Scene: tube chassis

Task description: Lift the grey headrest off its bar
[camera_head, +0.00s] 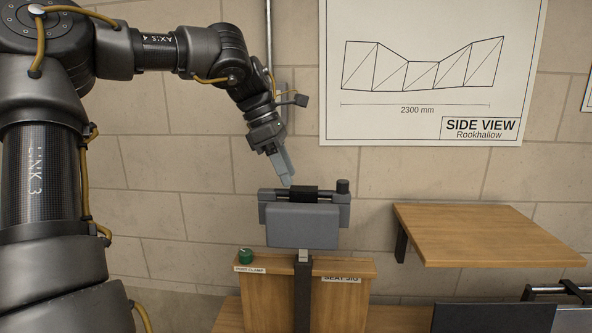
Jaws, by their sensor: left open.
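The grey headrest (303,226) is a padded block in the middle of the view. It sits upright at the top of a dark post (302,292), against a horizontal grey bar (332,196) with a black middle section (304,192). My left gripper (288,182) points down from above, with its fingertips just over the bar, left of the black section. It is open and empty. The gap between its fingers is hard to see from this side, and I cannot tell whether a finger touches the bar. My right gripper is not in view.
A wooden seat jig (342,290) stands behind the post, with a green knob (245,255) at its left. A wooden shelf (485,233) juts out at the right. A drawing sheet (425,115) hangs on the block wall.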

